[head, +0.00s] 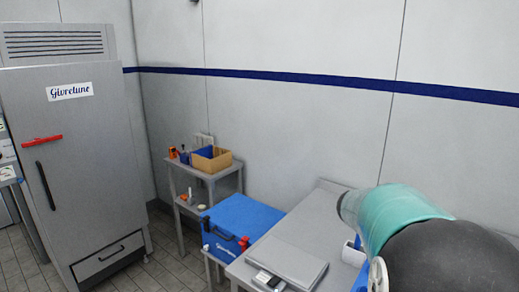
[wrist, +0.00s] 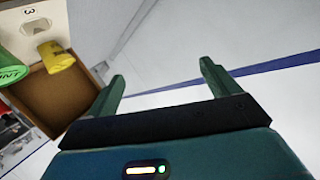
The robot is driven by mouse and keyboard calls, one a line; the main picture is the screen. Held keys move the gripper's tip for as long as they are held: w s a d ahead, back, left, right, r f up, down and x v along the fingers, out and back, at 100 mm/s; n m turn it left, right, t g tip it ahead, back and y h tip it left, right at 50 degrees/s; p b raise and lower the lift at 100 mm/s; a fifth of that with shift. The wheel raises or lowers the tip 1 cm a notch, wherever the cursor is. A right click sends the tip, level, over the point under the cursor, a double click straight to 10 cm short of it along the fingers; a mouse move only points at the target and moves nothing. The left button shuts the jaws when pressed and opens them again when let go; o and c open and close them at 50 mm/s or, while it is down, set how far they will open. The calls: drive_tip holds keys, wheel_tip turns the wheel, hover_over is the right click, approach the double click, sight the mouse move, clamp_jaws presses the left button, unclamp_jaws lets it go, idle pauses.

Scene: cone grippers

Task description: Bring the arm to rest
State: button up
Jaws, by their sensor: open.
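My gripper (wrist: 161,70) shows in the wrist view with its two green fingers spread apart. Nothing is between the fingers. Behind them are a pale wall and a slanting blue stripe. In the head view, a teal and black part of my arm (head: 400,220) fills the lower right corner, over the right end of the grey bench. The gripper's fingers cannot be made out in the head view.
In the wrist view, a brown open box (wrist: 58,95), a yellow cylinder (wrist: 57,56) and a green one (wrist: 12,66) are at left. In the head view, a grey cabinet (head: 90,150), a small shelf (head: 183,182), a blue box (head: 245,222) and a bench (head: 330,262) line the wall.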

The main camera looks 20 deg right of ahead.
drive_tip(key=w+a+r+n+t, duration=0.5)
drive_tip(key=w+a+t, duration=0.3)
drive_tip(key=w, duration=0.1)
drive_tip(key=w+a+r+n+t+y, duration=0.1)
drive_tip(key=w+a+n+t+y, duration=0.2)
drive_tip(key=a, duration=0.5)
drive_tip(key=w+a+r+n+t+y, duration=0.1)
drive_tip(key=a+n+t+y, duration=0.2)
drive_tip(key=a+n+y, duration=0.35)
drive_tip(key=s+a+f+n+g+y, duration=0.1)
drive_tip(key=s+a+f+n+y, duration=0.15)
drive_tip(key=a, duration=0.55)
drive_tip(key=s+a+f+n+y, duration=0.2)
drive_tip(key=s+a+y, duration=0.1)
drive_tip(key=a, duration=0.6)
drive_tip(key=s+a+f+n+g, duration=0.3)
drive_tip(key=s+a+f, duration=0.1)
drive_tip(key=s, duration=0.4)
drive_tip(key=shift+s+a+f+y, duration=0.2)
drive_tip(key=shift+a+f+y, duration=0.1)
drive_tip(key=shift+f+y, duration=0.1)
drive_tip(key=s+f+g, duration=0.1)
drive_tip(key=s, duration=0.1)
drive_tip(key=s+f+n+g, duration=0.1)
drive_tip(key=s, duration=0.1)
drive_tip(key=s+f+g+h, duration=0.1)
drive_tip(key=s, duration=0.1)
drive_tip(key=shift+s+d+f, duration=0.1)
drive_tip(key=shift+s, duration=0.25)
drive_tip(key=shift+c, duration=0.2)
